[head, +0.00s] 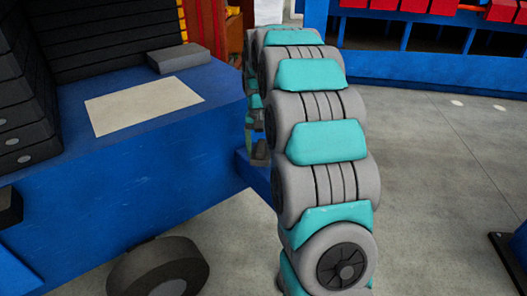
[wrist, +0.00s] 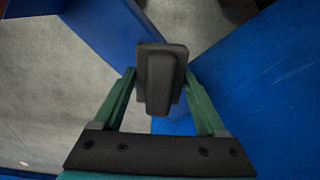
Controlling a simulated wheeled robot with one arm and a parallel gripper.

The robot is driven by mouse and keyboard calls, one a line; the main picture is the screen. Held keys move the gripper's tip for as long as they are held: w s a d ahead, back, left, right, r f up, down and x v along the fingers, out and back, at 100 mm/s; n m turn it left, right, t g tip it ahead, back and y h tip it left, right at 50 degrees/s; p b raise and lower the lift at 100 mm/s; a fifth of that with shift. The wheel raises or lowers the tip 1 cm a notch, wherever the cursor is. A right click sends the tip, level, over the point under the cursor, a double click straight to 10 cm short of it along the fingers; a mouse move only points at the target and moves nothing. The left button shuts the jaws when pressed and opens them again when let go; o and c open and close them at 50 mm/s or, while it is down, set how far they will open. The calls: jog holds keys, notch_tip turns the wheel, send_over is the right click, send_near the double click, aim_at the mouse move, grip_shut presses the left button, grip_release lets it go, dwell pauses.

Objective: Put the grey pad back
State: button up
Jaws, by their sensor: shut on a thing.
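My gripper (wrist: 161,95) is shut on a dark grey pad (wrist: 160,72), a flat plate with a raised block along its middle. The green fingers press on its two sides. In the head view my gripper is mostly hidden behind my arm, low beside the right end of the blue bench (head: 130,170). A cream rectangle (head: 144,104) lies bare on the bench top. A flat grey block (head: 180,58) lies behind it on the same top.
Black stacked drawers (head: 110,35) stand at the back of the bench, with more at the left (head: 22,120). A wheel (head: 160,272) is under the bench. A blue rack with red bins (head: 415,60) stands far right. Grey floor is open at right.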

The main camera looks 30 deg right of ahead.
aim_at(263, 139)
jog(key=w+d, duration=0.2)
jog(key=shift+w+d+f, duration=0.1)
jog(key=shift+w, duration=0.3)
jog(key=shift+f+p, duration=0.3)
jog(key=shift+f, duration=1.5)
jog(key=shift+f, duration=0.1)
jog(key=o, duration=1.1)
notch_tip(263, 139, up, 12)
jog(key=shift+r+b, duration=0.15)
jog(key=shift+b, duration=0.25)
